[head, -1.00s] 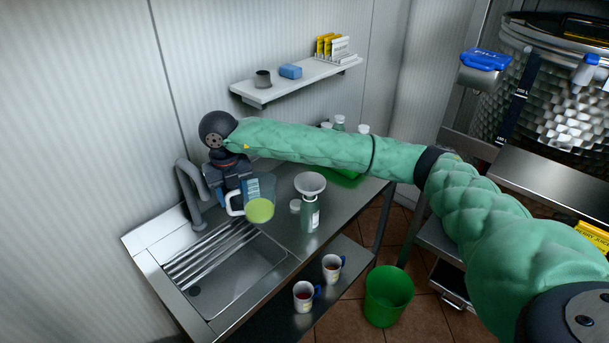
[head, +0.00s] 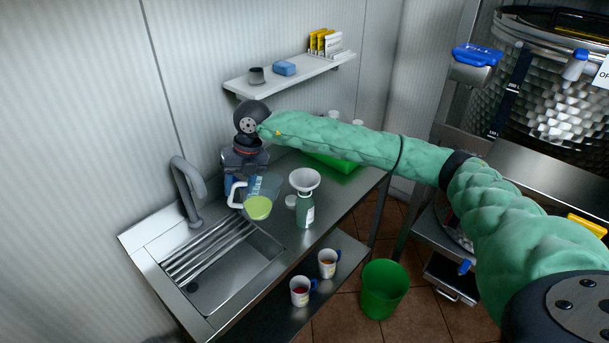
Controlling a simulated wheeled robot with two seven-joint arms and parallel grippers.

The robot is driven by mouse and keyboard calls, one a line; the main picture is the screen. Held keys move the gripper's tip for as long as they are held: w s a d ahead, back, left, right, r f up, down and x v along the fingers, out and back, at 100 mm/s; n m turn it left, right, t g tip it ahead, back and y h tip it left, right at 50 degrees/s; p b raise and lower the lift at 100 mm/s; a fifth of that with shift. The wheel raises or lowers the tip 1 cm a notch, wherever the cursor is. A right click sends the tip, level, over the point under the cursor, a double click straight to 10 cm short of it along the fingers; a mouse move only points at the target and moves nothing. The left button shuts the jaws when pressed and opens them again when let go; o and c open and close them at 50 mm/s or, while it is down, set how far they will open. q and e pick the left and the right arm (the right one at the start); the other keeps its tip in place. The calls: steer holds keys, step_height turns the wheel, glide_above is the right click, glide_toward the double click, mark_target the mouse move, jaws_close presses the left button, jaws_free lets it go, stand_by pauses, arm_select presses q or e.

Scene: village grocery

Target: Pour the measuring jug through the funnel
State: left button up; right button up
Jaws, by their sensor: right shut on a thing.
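The measuring jug (head: 268,186) is clear with a white handle, blue markings and yellow-green liquid in it. My right gripper (head: 240,185) is shut on the jug, which is tilted above the counter beside the sink. The white funnel (head: 304,179) sits upright in the neck of a green bottle (head: 305,214), just right of the jug. A small gap shows between jug and funnel. No stream of liquid is visible. The gripper's fingertips are partly hidden by the jug and its handle. My left gripper is not in view.
A small white cap (head: 291,201) lies by the bottle. The sink (head: 225,280) and faucet (head: 187,190) are at left. A green tray (head: 335,163) stands behind my right arm. Mugs stand on the lower shelf (head: 345,250); a green bucket (head: 383,290) is on the floor.

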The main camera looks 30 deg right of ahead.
steer(key=d+r+y, duration=0.3)
steer(key=d, duration=0.1)
steer(key=shift+d+r+y+p, duration=0.35)
steer(key=shift+d+y+p, duration=0.05)
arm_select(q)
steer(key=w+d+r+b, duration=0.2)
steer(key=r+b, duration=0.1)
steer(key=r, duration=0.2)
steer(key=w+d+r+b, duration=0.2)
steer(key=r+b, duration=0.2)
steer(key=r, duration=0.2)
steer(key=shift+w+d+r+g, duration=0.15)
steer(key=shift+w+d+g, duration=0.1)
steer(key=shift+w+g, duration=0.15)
arm_select(e)
steer(key=d+r+y, duration=0.5)
steer(key=d+y, duration=0.3)
steer(key=shift+s+r, duration=0.15)
steer(key=shift+r, duration=0.15)
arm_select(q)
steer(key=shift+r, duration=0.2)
arm_select(e)
steer(key=shift+d, duration=0.1)
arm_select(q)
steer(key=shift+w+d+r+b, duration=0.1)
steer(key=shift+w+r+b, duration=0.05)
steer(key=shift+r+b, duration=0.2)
arm_select(e)
steer(key=shift+d, duration=0.25)
